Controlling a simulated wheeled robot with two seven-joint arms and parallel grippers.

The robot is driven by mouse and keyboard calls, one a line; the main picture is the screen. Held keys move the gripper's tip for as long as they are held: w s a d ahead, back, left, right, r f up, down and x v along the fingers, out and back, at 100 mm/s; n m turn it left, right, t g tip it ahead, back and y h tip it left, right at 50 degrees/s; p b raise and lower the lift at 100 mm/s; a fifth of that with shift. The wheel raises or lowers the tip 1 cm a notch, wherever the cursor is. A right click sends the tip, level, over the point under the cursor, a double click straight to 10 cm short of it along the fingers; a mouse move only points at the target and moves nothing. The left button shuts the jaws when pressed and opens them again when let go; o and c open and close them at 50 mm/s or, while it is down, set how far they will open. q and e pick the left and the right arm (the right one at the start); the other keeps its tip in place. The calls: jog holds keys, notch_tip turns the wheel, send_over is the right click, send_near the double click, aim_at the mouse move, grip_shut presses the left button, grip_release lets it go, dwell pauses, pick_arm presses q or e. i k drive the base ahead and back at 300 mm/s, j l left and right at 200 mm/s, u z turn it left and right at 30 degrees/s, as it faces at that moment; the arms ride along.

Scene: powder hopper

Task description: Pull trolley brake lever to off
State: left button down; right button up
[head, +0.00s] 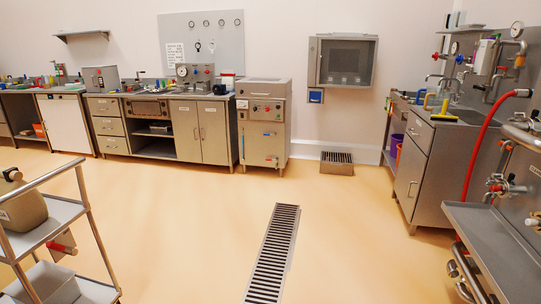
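A metal trolley (88,228) stands at the near left, cut off by the left edge of the head view. A small lever with a red grip (62,248) sticks out at its side, just below the upper shelf, beside a pale plate. I take this for the brake lever; whether it is on or off cannot be told. A beige container (22,208) with a dark cap stands on the upper shelf, and a pale grey bin (48,284) is on the lower shelf. Neither of my grippers is in view.
The floor (185,235) is open to the right of the trolley, with a long drain grate (272,255) set in it. Steel cabinets (200,130) line the back wall. A sink counter (425,165) and a steel bench (495,245) with a red hose (480,140) stand at right.

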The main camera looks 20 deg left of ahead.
aim_at(69, 251)
jog(key=i+u, duration=0.5)
jog(key=i+l+u, duration=0.2)
jog(key=i+u, duration=0.3)
jog(key=i, duration=0.2)
jog(key=i+j+u, duration=0.15)
jog(key=i+u, duration=0.2)
jog(key=i+j+u, duration=0.1)
jog(key=i+u, duration=0.65)
jog(key=k+l, duration=0.05)
jog(key=k, duration=0.05)
